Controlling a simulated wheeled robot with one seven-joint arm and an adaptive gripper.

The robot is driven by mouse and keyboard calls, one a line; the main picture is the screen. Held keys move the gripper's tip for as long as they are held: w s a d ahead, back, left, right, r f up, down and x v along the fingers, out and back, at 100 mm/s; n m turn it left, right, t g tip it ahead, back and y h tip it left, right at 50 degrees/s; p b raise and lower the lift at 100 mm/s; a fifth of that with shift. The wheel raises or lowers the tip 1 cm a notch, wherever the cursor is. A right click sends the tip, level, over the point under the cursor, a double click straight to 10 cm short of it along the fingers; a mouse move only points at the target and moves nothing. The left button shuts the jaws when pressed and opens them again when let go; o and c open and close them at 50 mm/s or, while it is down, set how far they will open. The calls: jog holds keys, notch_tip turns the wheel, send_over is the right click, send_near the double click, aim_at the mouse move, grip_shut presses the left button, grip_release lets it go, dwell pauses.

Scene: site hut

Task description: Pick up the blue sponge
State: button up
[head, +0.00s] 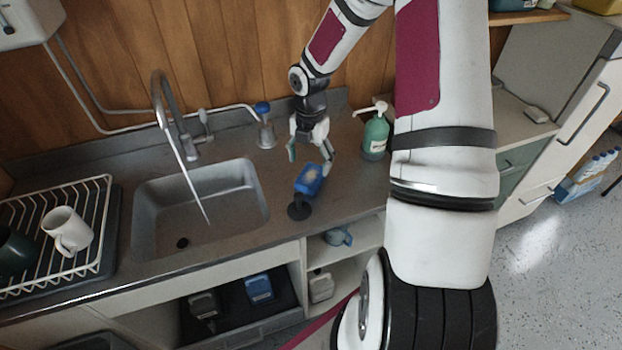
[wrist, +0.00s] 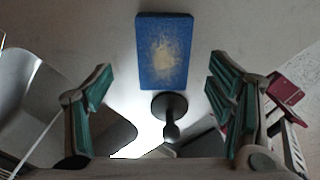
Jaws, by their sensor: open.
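The blue sponge (head: 309,182) is on the grey counter to the right of the sink, with a pale worn patch on its face. It also shows at the top middle of the wrist view (wrist: 150,75), with its near edge close to a dark round piece. My gripper (head: 310,160) is open and empty, pointing down, and the sponge shows just below its fingers in the head view. In the wrist view the sponge lies between and beyond the two green-padded fingers (wrist: 160,72). I cannot tell the height gap between fingers and sponge.
A dark round piece with a stem (wrist: 170,106) is beside the sponge; it shows on the counter (head: 299,211). The sink (head: 150,205) with its tap (head: 165,110) is left. A green pump bottle (head: 375,137) stands right. A dish rack (head: 100,215) holds a white mug (head: 68,228).

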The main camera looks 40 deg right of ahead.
aim_at(311, 175)
jog(key=shift+s+f+p, duration=0.2)
jog(key=shift+f+p, duration=0.15)
jog(key=shift+f, duration=2.6)
jog(key=shift+c, duration=0.2)
jog(key=c, duration=1.1)
jog(key=shift+o, duration=0.2)
notch_tip(311, 175, up, 10)
jog(key=shift+r, duration=0.1)
